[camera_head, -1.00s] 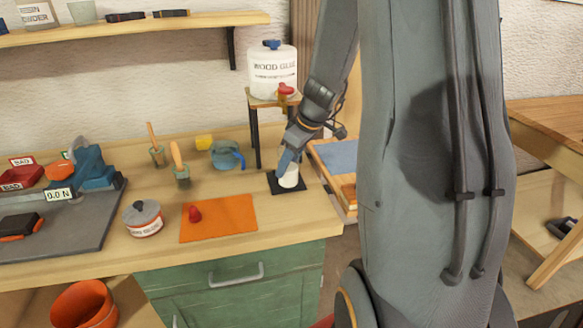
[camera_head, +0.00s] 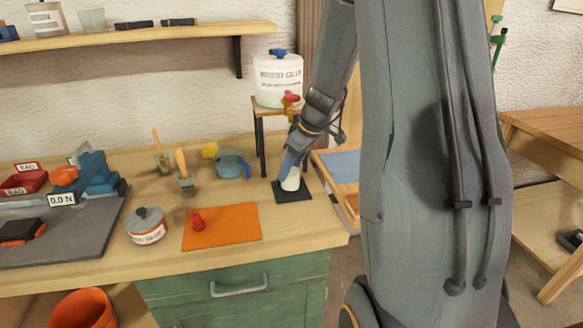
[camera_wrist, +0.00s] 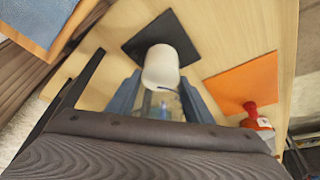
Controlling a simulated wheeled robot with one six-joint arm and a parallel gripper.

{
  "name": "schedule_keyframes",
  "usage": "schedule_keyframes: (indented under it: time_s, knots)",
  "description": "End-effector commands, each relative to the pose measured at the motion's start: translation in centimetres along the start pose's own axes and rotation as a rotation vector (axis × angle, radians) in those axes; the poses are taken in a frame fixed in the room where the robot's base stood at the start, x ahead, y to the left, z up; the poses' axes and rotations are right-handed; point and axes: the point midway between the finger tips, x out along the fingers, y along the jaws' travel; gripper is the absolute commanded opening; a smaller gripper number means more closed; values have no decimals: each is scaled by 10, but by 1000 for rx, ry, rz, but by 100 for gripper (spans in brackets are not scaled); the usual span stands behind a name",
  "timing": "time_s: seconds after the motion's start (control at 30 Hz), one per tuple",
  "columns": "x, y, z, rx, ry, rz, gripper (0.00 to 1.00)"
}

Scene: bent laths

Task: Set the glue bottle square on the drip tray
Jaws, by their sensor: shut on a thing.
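The white glue bottle (camera_head: 291,183) is held in my gripper (camera_head: 289,170) over the black drip tray (camera_head: 304,195) at the bench's right end. In the wrist view the bottle (camera_wrist: 163,66) sits between the two blue-grey fingers of my gripper (camera_wrist: 160,92). Its pale end overlaps the near edge of the dark tray (camera_wrist: 148,31). In the head view the bottle looks close to upright, but my fingers hide its upper part. I cannot tell whether its base touches the tray.
A large wood glue jug (camera_head: 279,80) with a red tap stands on a small stand (camera_head: 260,122) just behind the tray.

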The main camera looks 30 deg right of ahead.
Motion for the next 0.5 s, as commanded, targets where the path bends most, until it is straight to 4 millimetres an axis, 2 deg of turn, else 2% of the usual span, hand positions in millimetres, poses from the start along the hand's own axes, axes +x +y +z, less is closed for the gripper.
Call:
schedule_keyframes:
  time_s: [0.5]
  knots:
    - [7,0,3,1,0,1,16]
